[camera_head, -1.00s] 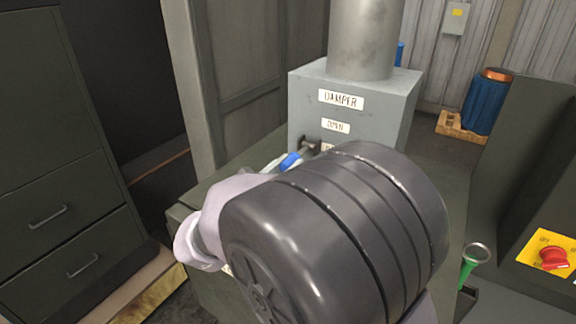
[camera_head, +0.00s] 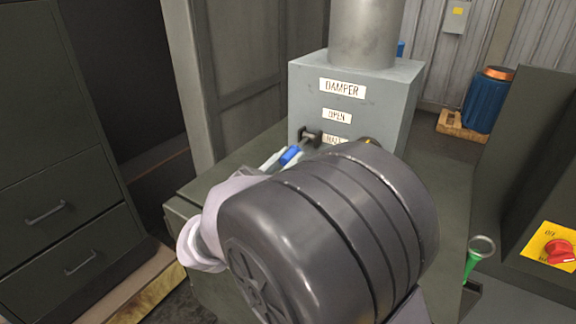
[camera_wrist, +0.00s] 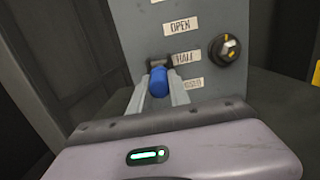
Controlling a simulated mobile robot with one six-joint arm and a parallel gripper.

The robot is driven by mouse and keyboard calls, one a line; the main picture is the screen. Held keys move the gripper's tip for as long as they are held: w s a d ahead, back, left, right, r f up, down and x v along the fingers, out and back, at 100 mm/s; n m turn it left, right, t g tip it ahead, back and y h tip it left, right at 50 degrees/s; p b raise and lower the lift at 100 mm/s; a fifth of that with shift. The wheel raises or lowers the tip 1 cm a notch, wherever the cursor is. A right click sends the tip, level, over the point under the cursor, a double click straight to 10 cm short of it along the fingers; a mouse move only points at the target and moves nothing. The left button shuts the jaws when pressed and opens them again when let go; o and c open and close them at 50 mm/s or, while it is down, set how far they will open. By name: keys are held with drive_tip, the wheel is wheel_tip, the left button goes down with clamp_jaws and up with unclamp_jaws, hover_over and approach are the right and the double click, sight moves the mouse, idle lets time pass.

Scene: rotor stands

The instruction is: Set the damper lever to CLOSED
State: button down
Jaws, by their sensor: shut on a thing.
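The damper box (camera_head: 305,85) is a grey cabinet with DAMPER, OPEN and HALF labels in the head view. Its lever has a dark mount (camera_head: 311,136) and a blue grip (camera_head: 290,155) pointing out to the left. In the wrist view the blue grip (camera_wrist: 159,82) sits between the two pale fingers of my gripper (camera_wrist: 160,86), which is shut on it. The lever mount is just left of the HALF label (camera_wrist: 186,56). The lowest label (camera_wrist: 193,83) is partly hidden by a finger; only its last letters show. In the head view my arm hides the box's lower front.
A black knob (camera_wrist: 225,48) is right of the labels on the box. A grey pipe (camera_head: 364,35) rises from its top. A green-handled thing (camera_head: 473,258) and a red switch on a yellow plate (camera_head: 556,250) are at right. A drawer cabinet (camera_head: 55,165) stands at left.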

wheel_tip(320, 180, down, 2)
drive_tip(key=t+h+b, duration=0.1)
drive_tip(key=b, duration=0.2)
drive_tip(key=shift+w+d+b, duration=0.1)
drive_tip(key=shift+d+b, duration=0.05)
drive_tip(key=shift+b, duration=0.15)
drive_tip(key=shift+r, duration=0.1)
drive_tip(key=c, duration=1.2)
unclamp_jaws()
drive_tip(key=shift+c, duration=0.2)
drive_tip(key=v, duration=0.8)
drive_tip(key=p+v, duration=0.1)
drive_tip(key=v, duration=0.8)
drive_tip(key=shift+s+f, duration=0.2)
drive_tip(key=shift+f, duration=0.05)
